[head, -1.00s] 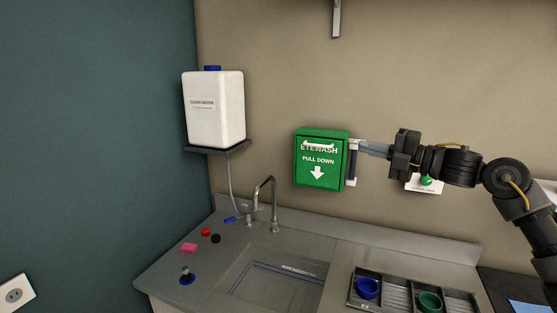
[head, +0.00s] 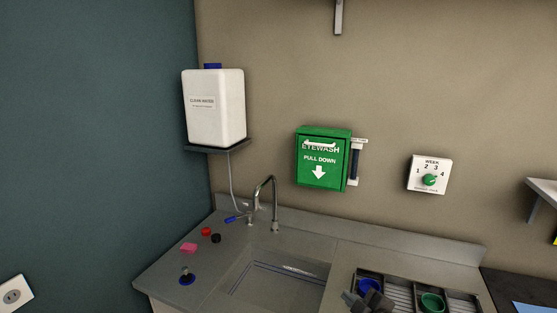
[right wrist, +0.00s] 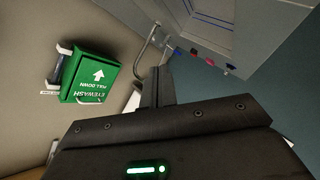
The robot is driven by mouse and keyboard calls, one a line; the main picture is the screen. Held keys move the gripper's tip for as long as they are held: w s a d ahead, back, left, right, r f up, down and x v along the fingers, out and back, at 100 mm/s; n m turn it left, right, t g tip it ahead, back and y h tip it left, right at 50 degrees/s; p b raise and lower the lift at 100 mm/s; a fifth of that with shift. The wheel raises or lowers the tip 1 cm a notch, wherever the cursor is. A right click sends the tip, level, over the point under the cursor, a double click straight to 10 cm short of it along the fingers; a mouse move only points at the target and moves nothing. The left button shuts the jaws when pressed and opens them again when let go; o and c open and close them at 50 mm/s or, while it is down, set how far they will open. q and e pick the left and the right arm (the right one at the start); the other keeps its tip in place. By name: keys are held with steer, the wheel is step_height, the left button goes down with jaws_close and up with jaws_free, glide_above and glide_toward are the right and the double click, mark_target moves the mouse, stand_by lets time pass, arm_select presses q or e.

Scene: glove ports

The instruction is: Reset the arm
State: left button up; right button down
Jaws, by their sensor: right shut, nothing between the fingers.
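My right gripper (head: 354,300) shows only in part at the bottom edge of the head view, in front of the tray by the sink. In the right wrist view its fingers (right wrist: 157,88) are together with nothing between them. The rest of my right arm is out of the head view. The green eyewash box (head: 323,160) is on the wall, closed, with a white-and-dark fitting (head: 355,163) at its right side. It also shows upside down in the right wrist view (right wrist: 92,78), apart from the fingers. My left gripper is not in view.
A sink (head: 280,279) with a tap (head: 273,203) is set in the grey counter. A tray (head: 398,282) holds blue and green cups. A water container (head: 214,108) stands on a wall shelf. A week dial (head: 429,179) is on the wall. Small items lie left of the sink.

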steer(key=s+d+f+m+g+h, duration=0.25)
steer(key=s+f+m, duration=0.2)
steer(key=s, duration=0.65)
steer(key=s+d+f+m+g+h, duration=0.15)
steer(key=s+f+m+g, duration=0.35)
steer(key=s, duration=0.6)
steer(key=s+d+f+m+g+h, duration=0.1)
steer(key=s+d+f+m+g, duration=0.1)
steer(key=s+f, duration=0.65)
steer(key=s+f+g+b, duration=0.1)
steer(key=s+f+b, duration=0.15)
steer(key=f, duration=1.25)
steer(key=s+f+g+b, duration=0.1)
steer(key=s+f+b, duration=0.15)
steer(key=f, duration=1.25)
steer(key=s+d+f+b, duration=0.3)
steer(key=s+f+b, duration=0.2)
steer(key=s+f, duration=1)
step_height(320, 180, down, 4)
steer(key=shift+s+r+n+g, duration=0.1)
steer(key=shift+s+n+g, duration=0.25)
steer(key=shift+d, duration=0.1)
